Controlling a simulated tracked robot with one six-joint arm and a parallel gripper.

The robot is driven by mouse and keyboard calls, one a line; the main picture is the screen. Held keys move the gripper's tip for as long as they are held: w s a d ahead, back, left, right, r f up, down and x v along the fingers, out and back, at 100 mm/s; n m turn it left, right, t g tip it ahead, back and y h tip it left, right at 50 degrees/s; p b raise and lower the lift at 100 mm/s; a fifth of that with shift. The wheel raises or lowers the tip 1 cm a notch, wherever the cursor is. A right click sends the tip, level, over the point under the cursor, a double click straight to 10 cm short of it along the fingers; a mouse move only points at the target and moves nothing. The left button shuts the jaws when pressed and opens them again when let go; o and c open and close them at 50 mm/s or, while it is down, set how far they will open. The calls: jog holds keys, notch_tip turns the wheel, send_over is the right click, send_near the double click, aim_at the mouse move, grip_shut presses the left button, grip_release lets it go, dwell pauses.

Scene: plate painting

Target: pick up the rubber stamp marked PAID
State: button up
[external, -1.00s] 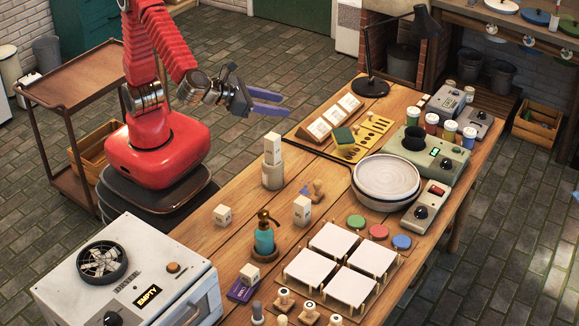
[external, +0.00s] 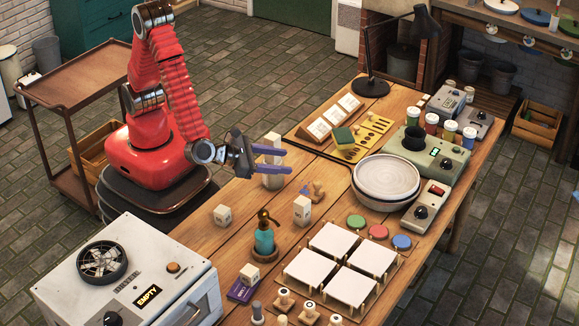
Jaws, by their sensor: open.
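Several wooden-handled stamps stand at the front edge of the table, one at the left (external: 284,298), one in the middle (external: 308,313) and one at the right (external: 335,320), partly cut off by the frame. Another wooden stamp-like piece (external: 319,190) stands mid-table beside a small blue-purple item. I cannot read PAID on any of them. My gripper (external: 288,160) is open and empty, its two purple fingers apart, pointing right. It is over the table's left side, overlapping the pale block and post (external: 272,180) in the picture, well away from the front stamps.
White tiles on a rack (external: 334,242), stacked plates (external: 386,177) and a grey oven (external: 125,275) take up space.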

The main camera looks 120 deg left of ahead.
send_near(317, 190)
notch_tip(317, 190, up, 3)
jog(key=s+d, duration=0.2)
jog(key=shift+s+f, duration=0.2)
jog(key=shift+x, duration=4.25)
jog(key=shift+a, duration=0.1)
jog(key=shift+x, duration=2.55)
jog(key=shift+c, duration=0.4)
jog(key=c, duration=1.1)
